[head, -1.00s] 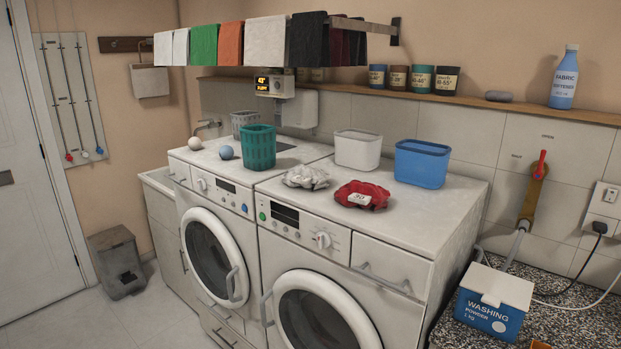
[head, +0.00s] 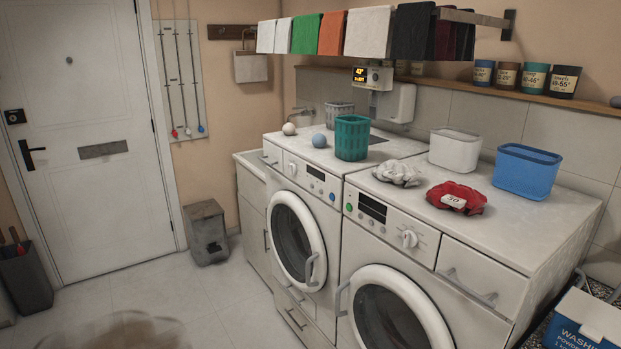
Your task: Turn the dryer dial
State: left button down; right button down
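Two white front-loading machines stand side by side, and I cannot tell which is the dryer. Neither of my grippers is in view.
On the machine tops are a teal basket (head: 352,139), a white tub (head: 455,151), a blue tub (head: 526,172), a grey cloth (head: 397,173) and a red cloth (head: 457,197). A grey bin (head: 206,232) stands on the floor. A blurred brown shape (head: 115,331) is at the bottom left.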

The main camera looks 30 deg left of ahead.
aim_at(292, 169)
jog(key=i+j, duration=0.15)
jog(key=j, duration=0.2)
jog(key=i+j, duration=0.15)
jog(key=j, duration=0.25)
jog(key=i+j+z, duration=0.1)
jog(key=j, duration=0.25)
jog(key=i+j, duration=0.15)
jog(key=j, duration=0.2)
jog(key=i+j+z, duration=0.1)
jog(key=j, duration=0.3)
jog(key=i+j, duration=0.15)
jog(key=j, duration=0.25)
jog(key=i+j, duration=0.15)
jog(key=j, duration=0.2)
jog(key=i+j+z, duration=0.1)
jog(key=j, duration=0.3)
